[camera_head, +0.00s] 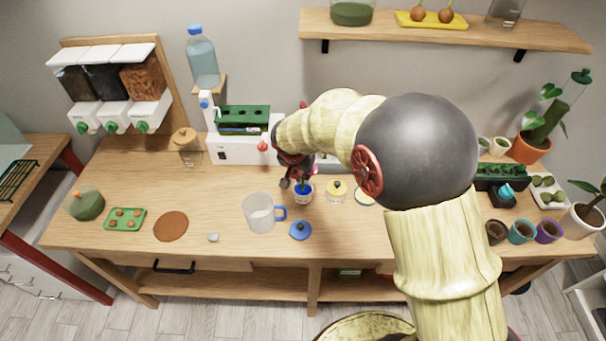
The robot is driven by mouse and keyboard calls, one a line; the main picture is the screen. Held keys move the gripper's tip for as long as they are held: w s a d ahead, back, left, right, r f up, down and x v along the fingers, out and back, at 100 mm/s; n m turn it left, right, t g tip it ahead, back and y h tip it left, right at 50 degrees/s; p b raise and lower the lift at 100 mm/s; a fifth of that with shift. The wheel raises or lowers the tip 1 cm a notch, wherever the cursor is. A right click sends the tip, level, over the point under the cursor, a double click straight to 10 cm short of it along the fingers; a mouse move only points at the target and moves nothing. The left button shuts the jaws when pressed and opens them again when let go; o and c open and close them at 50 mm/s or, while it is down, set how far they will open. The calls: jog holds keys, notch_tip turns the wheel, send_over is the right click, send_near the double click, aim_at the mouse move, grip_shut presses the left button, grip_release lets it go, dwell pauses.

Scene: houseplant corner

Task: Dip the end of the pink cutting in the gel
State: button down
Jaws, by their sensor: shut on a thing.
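My gripper (294,181) points down at the middle of the bench, directly over a small open jar of blue gel (303,192). It is shut on the pink cutting, which is mostly hidden by the gripper and arm. The cutting's lower end seems to be at the jar's mouth; I cannot tell whether it touches the gel. A blue lid (300,230) lies on the bench in front of the jar.
A white machine with a green tray (242,121) is behind. Small pots (521,231) stand at the right.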

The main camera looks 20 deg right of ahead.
jog(key=shift+s+f, duration=0.1)
dwell(0.3)
jog(key=shift+r+p, duration=1.6)
jog(key=shift+r, duration=2)
